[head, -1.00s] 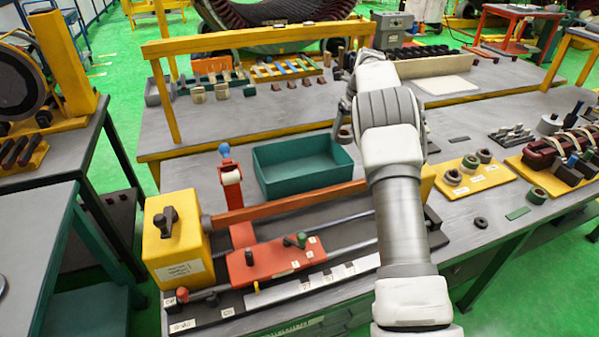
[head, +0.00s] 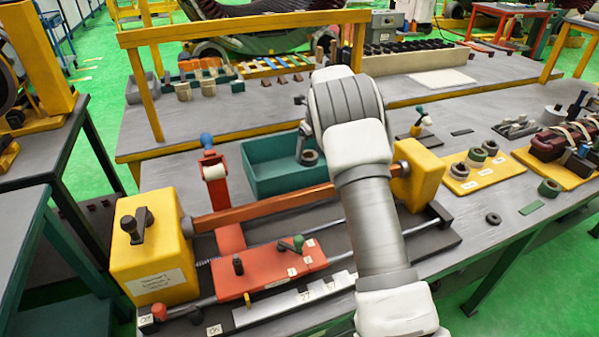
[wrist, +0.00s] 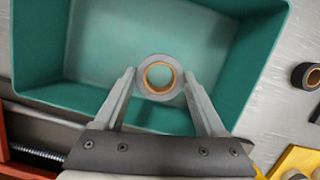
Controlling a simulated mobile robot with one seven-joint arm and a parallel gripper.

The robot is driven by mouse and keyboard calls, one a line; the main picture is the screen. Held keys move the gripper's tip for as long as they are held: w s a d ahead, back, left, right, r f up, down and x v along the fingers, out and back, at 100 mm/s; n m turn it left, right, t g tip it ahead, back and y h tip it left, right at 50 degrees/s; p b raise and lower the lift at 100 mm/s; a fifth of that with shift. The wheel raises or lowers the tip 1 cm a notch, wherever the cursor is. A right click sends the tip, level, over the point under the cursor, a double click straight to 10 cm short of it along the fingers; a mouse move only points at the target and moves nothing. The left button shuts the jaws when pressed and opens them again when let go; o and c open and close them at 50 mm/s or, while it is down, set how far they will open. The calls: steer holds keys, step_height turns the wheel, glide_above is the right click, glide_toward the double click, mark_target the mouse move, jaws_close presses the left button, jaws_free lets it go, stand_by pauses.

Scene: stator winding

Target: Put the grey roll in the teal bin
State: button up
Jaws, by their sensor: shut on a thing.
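The grey roll (wrist: 160,78), a ring with a tan core, is between the fingertips of my gripper (wrist: 160,86) in the wrist view. My gripper is shut on it. The teal bin (wrist: 35,70) lies below, with its floor showing around the roll and through its core. In the head view the roll (head: 309,158) shows at the right part of the teal bin (head: 262,190), beside my arm. My arm hides the bin's right end. I cannot tell how high the roll is above the bin's floor.
A winding machine with a yellow block (head: 150,255) and an orange bar (head: 270,211) stands in front of the bin. A yellow board (head: 480,170) with several rolls lies to the right. A dark ring (head: 493,218) lies on the table there.

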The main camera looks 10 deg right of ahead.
steer(key=a+f, duration=0.1)
steer(key=a, duration=0.2)
steer(key=shift+s+f, duration=0.35)
steer(key=shift+f, duration=2.05)
steer(key=shift+f, duration=0.1)
